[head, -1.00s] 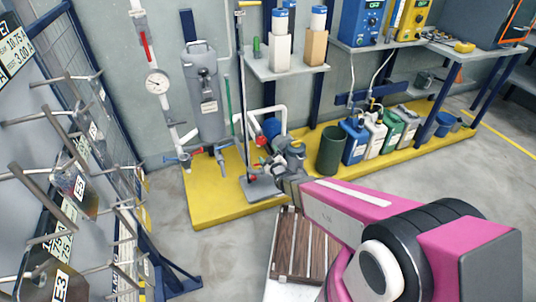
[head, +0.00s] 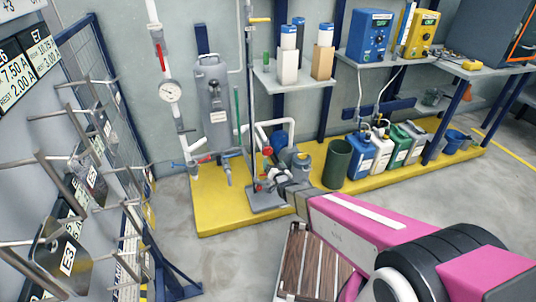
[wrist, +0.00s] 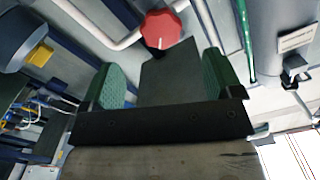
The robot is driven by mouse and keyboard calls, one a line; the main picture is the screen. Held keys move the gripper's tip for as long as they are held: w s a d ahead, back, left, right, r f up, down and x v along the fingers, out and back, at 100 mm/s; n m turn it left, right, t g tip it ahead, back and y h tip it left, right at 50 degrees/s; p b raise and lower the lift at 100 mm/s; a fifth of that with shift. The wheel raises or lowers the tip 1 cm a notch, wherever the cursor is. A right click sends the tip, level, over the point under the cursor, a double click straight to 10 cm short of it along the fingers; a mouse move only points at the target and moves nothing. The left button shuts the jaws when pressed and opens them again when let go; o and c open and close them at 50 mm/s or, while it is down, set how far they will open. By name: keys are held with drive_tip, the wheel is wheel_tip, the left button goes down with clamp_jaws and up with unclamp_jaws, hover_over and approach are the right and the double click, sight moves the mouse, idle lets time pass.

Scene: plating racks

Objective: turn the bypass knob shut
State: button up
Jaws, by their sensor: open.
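A faceted red knob (wrist: 161,30) shows near the top middle of the wrist view, beside a white pipe. It lies beyond my fingertips and roughly between their lines, apart from both green pads. My gripper (wrist: 165,76) is open, with nothing between the pads. In the head view my gripper (head: 268,180) is small, at the pipework over the yellow platform. There a red knob (head: 267,151) sits on the white pipe and another red part (head: 258,187) shows lower by my gripper. I cannot tell which of them is the one in the wrist view. No knob label is readable.
A grey tank (head: 213,100), a gauge (head: 169,92) and small valves stand left of the pipework. A dark green bin (head: 337,163) and several jugs stand right on the yellow platform (head: 215,212). Racks with metal prongs fill the left side.

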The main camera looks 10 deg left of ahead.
sight(268, 153)
drive_tip(key=x, duration=1)
drive_tip(key=shift+s, duration=0.1)
drive_tip(key=c, duration=0.9)
